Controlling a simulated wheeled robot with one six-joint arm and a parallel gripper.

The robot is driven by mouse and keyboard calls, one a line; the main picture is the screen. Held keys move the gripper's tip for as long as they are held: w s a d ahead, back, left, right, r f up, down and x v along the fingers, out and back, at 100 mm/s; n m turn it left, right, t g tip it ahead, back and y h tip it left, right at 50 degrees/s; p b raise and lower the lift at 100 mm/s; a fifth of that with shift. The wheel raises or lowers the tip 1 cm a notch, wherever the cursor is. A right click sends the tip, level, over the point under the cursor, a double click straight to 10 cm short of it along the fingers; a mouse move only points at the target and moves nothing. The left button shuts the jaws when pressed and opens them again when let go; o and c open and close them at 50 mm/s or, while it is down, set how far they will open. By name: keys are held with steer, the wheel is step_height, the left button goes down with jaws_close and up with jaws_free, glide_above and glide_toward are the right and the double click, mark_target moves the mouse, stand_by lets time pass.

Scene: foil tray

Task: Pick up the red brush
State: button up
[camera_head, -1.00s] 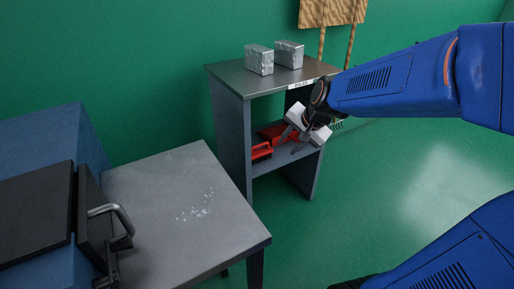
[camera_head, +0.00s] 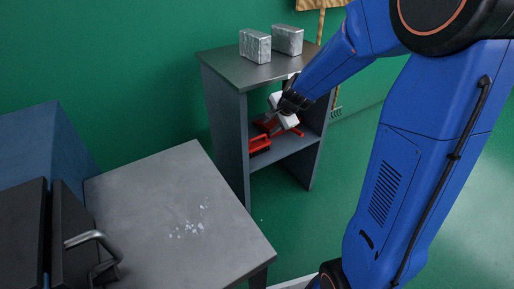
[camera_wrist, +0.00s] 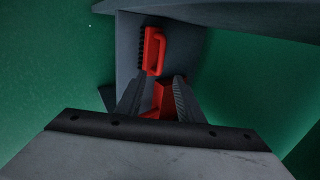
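The red brush (camera_head: 259,145) with dark bristles lies on the lower shelf of the grey cabinet, near its left wall. In the wrist view the brush (camera_wrist: 154,52) lies just beyond my fingertips, handle loop to the right. A red dustpan (camera_wrist: 164,98) shows between my fingers; in the head view it (camera_head: 297,131) is partly hidden behind my gripper. My gripper (camera_wrist: 160,78) is open, with nothing visibly held. In the head view my gripper (camera_head: 270,124) is at the cabinet's opening, above and right of the brush.
The cabinet's top board (camera_head: 235,66) overhangs the shelf and carries two grey blocks (camera_head: 255,46) (camera_head: 287,40). Its left side wall (camera_head: 225,125) stands close to the brush. A grey table (camera_head: 150,220) with white crumbs (camera_head: 190,228) is at front left. Open green floor lies right.

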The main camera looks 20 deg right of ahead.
mark_target(260, 137)
steer(key=shift+x, duration=5.8)
steer(key=shift+c, duration=0.3)
jaws_close()
